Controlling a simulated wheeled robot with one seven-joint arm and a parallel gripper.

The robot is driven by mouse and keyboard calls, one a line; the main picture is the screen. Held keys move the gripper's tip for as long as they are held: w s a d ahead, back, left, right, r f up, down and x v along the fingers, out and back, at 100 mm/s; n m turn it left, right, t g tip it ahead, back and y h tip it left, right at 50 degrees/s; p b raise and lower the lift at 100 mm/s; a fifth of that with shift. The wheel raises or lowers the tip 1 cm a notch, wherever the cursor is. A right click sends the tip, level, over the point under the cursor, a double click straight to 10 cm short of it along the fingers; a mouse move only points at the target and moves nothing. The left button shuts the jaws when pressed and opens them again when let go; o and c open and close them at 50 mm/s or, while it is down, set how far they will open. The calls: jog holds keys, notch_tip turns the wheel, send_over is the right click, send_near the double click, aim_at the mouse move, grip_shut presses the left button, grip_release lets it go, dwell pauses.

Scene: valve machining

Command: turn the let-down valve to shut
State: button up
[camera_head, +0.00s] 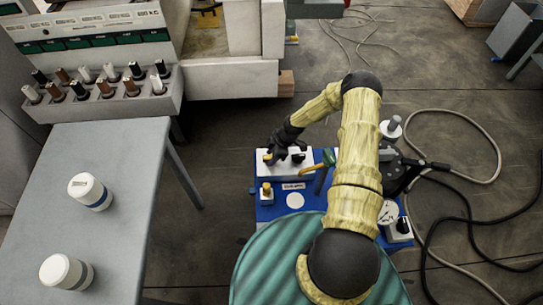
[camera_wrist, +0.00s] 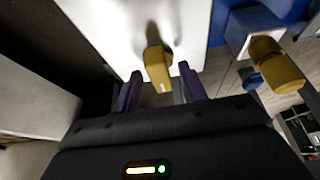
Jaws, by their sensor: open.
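A blue panel board (camera_head: 266,213) stands on the floor and carries a white box (camera_head: 285,172) with a yellow knob (camera_head: 267,157) and a black knob (camera_head: 298,157). No readable label tells which knob is the let-down valve. My gripper (camera_head: 273,160) is over the left end of the white box. In the wrist view, my open gripper (camera_wrist: 160,71) has its purple fingers on either side of the yellow knob (camera_wrist: 156,70) on the white box (camera_wrist: 110,30). Gaps show beside the knob; contact is not clear. The knob's handle points along the fingers.
A smaller white block (camera_head: 267,199) with another yellow knob (camera_wrist: 277,64) sits close by. A green-and-yellow lever (camera_head: 318,165) and a gauge (camera_head: 388,211) are on the board. Hoses (camera_head: 470,220) lie right; a grey table (camera_head: 110,230) with two jars stands left.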

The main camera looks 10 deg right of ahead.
grip_shut()
jog(key=shift+m, duration=0.4)
jog(key=m, duration=0.1)
jog(key=m+t+p, duration=0.1)
jog(key=m, duration=0.1)
jog(key=shift+s+a+r+t+h+p, duration=0.1)
jog(key=shift+s+r+t+h+p, duration=0.05)
jog(key=shift+t+h+p, duration=0.15)
jog(key=m+t+h+p, duration=0.1)
jog(key=m, duration=0.4)
jog(key=m+h, duration=0.1)
jog(key=m, duration=0.1)
jog(key=m+t+p, duration=0.1)
jog(key=m, duration=0.1)
jog(key=shift+s+a+h, duration=0.1)
jog(key=shift+a+h, duration=0.05)
jog(key=shift+h, duration=0.25)
jog(key=m+h, duration=0.1)
jog(key=m, duration=0.4)
jog(key=shift+a+h, duration=0.1)
jog(key=shift+h, duration=0.3)
